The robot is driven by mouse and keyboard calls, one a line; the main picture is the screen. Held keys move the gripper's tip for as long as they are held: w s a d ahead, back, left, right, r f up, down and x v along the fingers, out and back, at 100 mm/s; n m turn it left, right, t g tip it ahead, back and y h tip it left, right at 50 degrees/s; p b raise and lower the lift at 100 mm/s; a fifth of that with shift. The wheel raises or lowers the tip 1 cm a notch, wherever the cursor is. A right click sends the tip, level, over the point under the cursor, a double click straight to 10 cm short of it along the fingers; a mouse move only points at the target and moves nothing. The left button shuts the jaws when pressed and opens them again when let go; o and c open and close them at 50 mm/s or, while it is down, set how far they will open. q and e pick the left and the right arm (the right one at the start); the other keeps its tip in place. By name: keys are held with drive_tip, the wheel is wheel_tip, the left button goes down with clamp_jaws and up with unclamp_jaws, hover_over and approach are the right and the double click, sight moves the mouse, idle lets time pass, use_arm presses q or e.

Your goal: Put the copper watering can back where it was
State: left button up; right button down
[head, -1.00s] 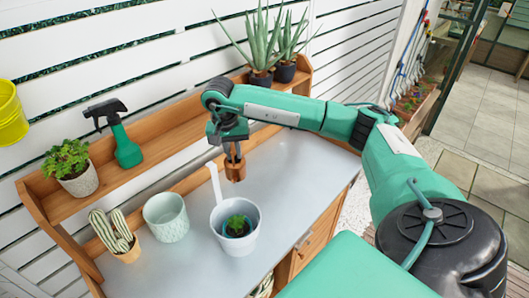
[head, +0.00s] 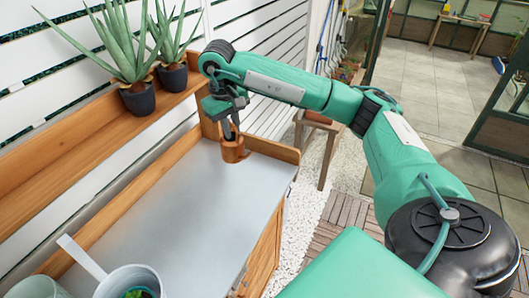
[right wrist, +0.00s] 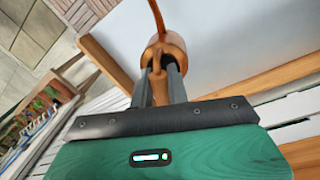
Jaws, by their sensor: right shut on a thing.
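The copper watering can (head: 233,150) hangs from my right gripper (head: 232,132) near the far right end of the potting bench (head: 150,190). In the right wrist view the two fingers are shut on the can (right wrist: 165,48), and its thin spout points away from the gripper. In the head view the can is over the grey bench top, near the wooden end rail. I cannot tell whether its base touches the surface. My left gripper is not in view.
Two potted aloes (head: 138,98) stand on the raised wooden shelf (head: 70,140) at the back. A pale pot with a small plant (head: 130,282) and a white handle-like strip sits at the front left. The middle of the bench top is clear.

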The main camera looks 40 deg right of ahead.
drive_tip(key=shift+d+f, duration=0.15)
drive_tip(key=shift+d, duration=0.35)
drive_tip(key=shift+d+f, duration=0.15)
drive_tip(key=shift+f, duration=0.15)
wheel_tip(320, 180, down, 19)
drive_tip(key=p, duration=0.6)
drive_tip(key=c, duration=1.4)
unclamp_jaws()
drive_tip(key=shift+s, duration=0.1)
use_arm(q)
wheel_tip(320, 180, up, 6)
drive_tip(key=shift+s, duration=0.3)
use_arm(e)
drive_tip(key=shift+o, duration=0.2)
use_arm(q)
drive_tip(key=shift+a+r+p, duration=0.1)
drive_tip(key=shift+p, duration=0.25)
